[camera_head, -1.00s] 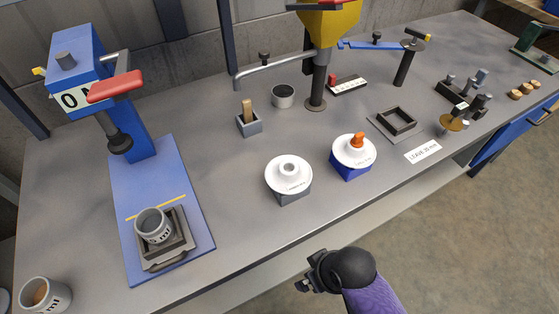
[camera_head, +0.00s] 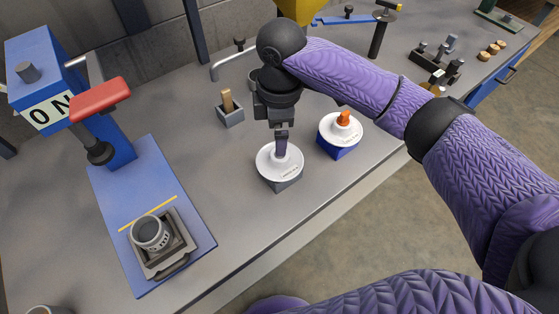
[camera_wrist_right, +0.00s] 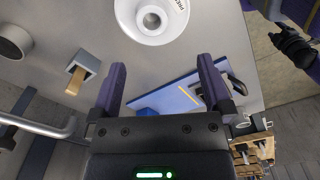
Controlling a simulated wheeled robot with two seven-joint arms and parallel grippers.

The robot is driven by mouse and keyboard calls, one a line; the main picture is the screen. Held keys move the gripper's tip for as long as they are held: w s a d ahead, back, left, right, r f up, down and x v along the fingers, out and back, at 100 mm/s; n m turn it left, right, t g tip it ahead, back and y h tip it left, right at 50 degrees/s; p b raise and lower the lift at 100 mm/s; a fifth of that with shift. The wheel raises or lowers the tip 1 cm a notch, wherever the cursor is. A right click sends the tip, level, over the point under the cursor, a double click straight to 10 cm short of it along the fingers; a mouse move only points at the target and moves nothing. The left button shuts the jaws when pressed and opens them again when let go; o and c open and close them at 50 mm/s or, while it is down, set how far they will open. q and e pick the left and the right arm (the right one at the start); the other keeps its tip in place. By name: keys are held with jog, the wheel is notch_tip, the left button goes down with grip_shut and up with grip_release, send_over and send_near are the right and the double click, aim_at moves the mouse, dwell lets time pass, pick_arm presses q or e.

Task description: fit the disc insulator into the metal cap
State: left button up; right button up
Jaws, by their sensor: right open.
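A white disc insulator (camera_head: 280,163) sits on a grey block on the bench; it also shows in the right wrist view (camera_wrist_right: 152,18). My right gripper (camera_head: 282,145) points down at its centre. In the right wrist view its fingers (camera_wrist_right: 162,78) are apart with nothing between them; I cannot tell whether they touch the insulator. A grey metal cap (camera_head: 150,232) stands in the square fixture on the blue press base at left. A second white disc (camera_head: 340,130) with an orange top sits on a blue block. What seems my left gripper (camera_wrist_right: 292,42) shows in the right wrist view, jaws unclear.
The blue press with a red handle (camera_head: 100,99) stands above the base. A grey holder with a wooden-handled tool (camera_head: 230,115) is behind the insulator. The bench is clear between base and insulator. Several dark fittings (camera_head: 436,65) lie at far right.

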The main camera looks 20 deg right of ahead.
aim_at(280, 165)
jog(key=f+b, duration=0.1)
jog(key=f, duration=0.1)
jog(key=f+b, duration=0.2)
jog(key=f, duration=0.1)
jog(key=w+f+b, duration=0.1)
jog(key=f, duration=0.2)
jog(key=shift+d+f, duration=0.15)
jog(key=shift+d, duration=0.1)
jog(key=shift+f, duration=0.1)
jog(key=c, duration=1.1)
jog(key=shift+c, duration=1.1)
pick_arm(q)
jog(key=shift+s+a+f, duration=0.15)
jog(key=shift+a+f, duration=0.05)
jog(key=shift+f, duration=0.5)
jog(key=shift+s+a+f, duration=0.15)
jog(key=shift+a+f, duration=0.1)
jog(key=shift+f, duration=0.4)
jog(key=shift+s+a+f, duration=0.15)
jog(key=shift+a+f, duration=0.05)
jog(key=shift+f, duration=0.5)
pick_arm(e)
jog(key=shift+r, duration=0.2)
grip_shut()
